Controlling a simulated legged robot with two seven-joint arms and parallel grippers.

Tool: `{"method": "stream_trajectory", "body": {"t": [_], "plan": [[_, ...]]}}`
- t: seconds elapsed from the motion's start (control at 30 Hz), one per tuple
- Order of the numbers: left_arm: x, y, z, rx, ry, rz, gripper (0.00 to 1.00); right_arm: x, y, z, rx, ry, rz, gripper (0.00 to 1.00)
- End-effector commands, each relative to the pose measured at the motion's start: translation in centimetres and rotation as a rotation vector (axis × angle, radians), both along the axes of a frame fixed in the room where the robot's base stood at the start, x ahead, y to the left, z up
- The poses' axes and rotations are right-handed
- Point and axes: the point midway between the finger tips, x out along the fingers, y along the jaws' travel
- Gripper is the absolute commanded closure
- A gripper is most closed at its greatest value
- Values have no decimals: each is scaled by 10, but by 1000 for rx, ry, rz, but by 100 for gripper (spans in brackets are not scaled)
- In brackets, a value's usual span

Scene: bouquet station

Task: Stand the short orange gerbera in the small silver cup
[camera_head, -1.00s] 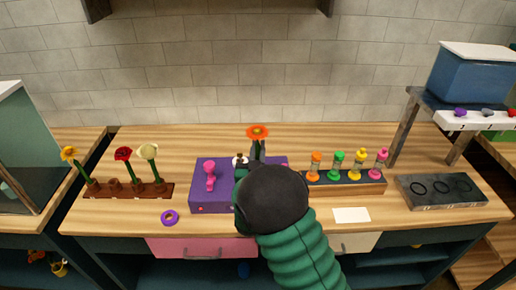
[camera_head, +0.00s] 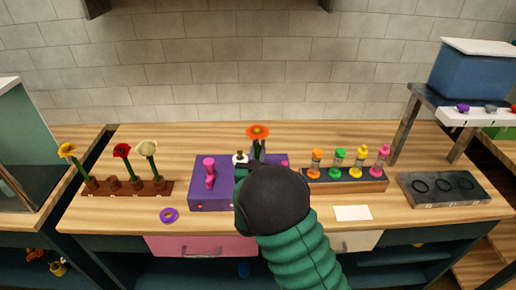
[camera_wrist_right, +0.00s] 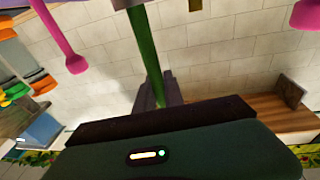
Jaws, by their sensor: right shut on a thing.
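The orange gerbera (camera_head: 257,132) stands about upright above the back of the purple box, with its bloom on top. My right gripper (camera_head: 257,148) is shut on its stem. In the right wrist view, the green stem (camera_wrist_right: 145,50) runs between the fingers of my right gripper (camera_wrist_right: 154,94). My dark, rounded wrist and green arm cover much of the box and the space below the flower. I cannot make out the small silver cup; it may be hidden behind my arm. My left gripper is not in view.
The purple box (camera_head: 207,198) carries a pink upright piece (camera_head: 209,172). A brown rack (camera_head: 126,190) with several flowers stands left, a purple ring (camera_head: 169,215) in front. A rack (camera_head: 345,185) of coloured tubes and a grey slab (camera_head: 443,189) stand right, near a white card (camera_head: 352,213).

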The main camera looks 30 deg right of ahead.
Motion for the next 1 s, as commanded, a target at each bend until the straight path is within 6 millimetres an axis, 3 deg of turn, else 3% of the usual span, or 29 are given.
{"method": "stream_trajectory", "body": {"t": [0.13, 0.17, 0.33, 0.57, 0.77, 1.0], "plan": [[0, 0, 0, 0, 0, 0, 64, 0, 0, 1, 0, 0, 0, 100], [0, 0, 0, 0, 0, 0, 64, 0, 0, 1, 0, 0, 0, 86], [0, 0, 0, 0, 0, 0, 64, 0, 0, 0, 0, 0, 0, 64], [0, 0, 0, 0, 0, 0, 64, 0, 0, 0, 0, 0, 0, 62], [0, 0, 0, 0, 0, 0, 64, 0, 0, 0, 0, 0, 0, 37], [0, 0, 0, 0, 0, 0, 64, 0, 0, 0, 0, 0, 0, 36]]}}
